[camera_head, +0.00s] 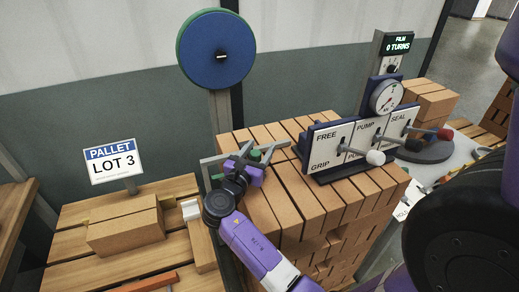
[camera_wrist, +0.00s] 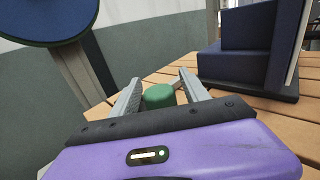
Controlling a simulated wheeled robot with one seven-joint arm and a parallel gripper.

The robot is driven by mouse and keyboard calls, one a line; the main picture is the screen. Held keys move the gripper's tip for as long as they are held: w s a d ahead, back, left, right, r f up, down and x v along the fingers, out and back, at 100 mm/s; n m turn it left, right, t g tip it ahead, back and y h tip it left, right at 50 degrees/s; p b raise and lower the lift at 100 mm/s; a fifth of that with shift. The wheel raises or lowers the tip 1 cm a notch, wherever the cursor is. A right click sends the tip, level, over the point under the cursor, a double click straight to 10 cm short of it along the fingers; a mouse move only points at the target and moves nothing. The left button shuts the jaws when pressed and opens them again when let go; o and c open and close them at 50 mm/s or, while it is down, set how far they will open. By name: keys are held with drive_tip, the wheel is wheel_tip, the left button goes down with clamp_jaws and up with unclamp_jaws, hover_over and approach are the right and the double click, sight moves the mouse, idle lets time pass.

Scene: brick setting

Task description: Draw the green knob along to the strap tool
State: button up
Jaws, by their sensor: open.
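The green knob (camera_wrist: 159,95) shows in the wrist view as a short rounded green piece between the two fingers of my gripper (camera_wrist: 160,80). Gaps show beside it, so the fingers are open around it and not clamped. In the head view the knob (camera_head: 255,155) is small and partly hidden by my gripper (camera_head: 246,153), at the left edge of the brick stack. The strap tool (camera_head: 350,146), a dark blue body with white panels marked FREE, GRIP, PUMP and SEAL, stands on the bricks to the right. Its dark side (camera_wrist: 248,50) shows in the wrist view.
The brick stack (camera_head: 290,190) lies under my gripper and the tool. Levers with white and red ends jut from the tool's front. A blue reel (camera_head: 216,50) on a post rises behind my gripper. A PALLET LOT 3 sign (camera_head: 111,161) stands left.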

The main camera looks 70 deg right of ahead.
clamp_jaws()
idle(1.3)
